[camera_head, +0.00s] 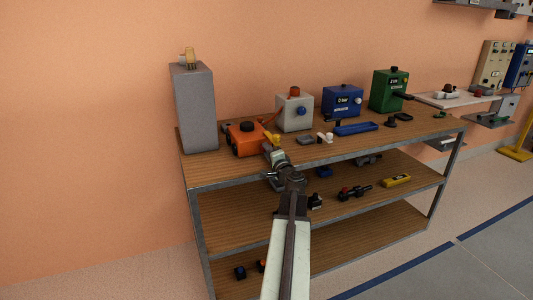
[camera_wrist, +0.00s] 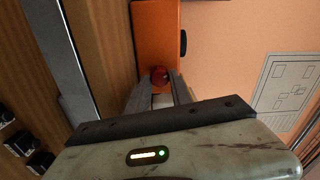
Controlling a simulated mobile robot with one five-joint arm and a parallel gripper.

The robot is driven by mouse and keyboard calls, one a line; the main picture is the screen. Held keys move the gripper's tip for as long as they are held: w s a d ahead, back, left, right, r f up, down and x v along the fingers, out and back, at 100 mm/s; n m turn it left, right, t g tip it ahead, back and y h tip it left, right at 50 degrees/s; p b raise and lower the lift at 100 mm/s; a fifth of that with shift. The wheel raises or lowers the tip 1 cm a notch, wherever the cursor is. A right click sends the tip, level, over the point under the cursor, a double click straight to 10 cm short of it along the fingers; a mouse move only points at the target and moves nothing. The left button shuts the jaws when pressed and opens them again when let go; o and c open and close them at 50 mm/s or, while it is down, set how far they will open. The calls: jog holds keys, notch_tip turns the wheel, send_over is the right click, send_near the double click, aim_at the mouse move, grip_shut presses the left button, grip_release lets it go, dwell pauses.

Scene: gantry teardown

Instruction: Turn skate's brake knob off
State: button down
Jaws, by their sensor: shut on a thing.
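The skate (camera_head: 246,142) is an orange block with dark wheels and a dark round part on top, at the left front of the rack's top shelf. It also shows in the wrist view as an orange body (camera_wrist: 155,35). Its brake knob (camera_wrist: 159,74) is small, round and red, at the skate's near end in the wrist view. My gripper (camera_head: 275,158) reaches to that end from the front. In the wrist view my gripper's fingers (camera_wrist: 160,88) are shut on the knob, one on each side. The knob's setting cannot be read.
A tall grey box (camera_head: 195,110) stands left of the skate. A white box (camera_head: 294,112), a blue box (camera_head: 342,101) and a green box (camera_head: 389,91) stand behind and to the right. A blue tray (camera_head: 356,128) and small parts lie on the shelf. Lower shelves hold several parts.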

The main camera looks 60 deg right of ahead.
jog(key=m, duration=0.4)
jog(key=shift+m, duration=0.7)
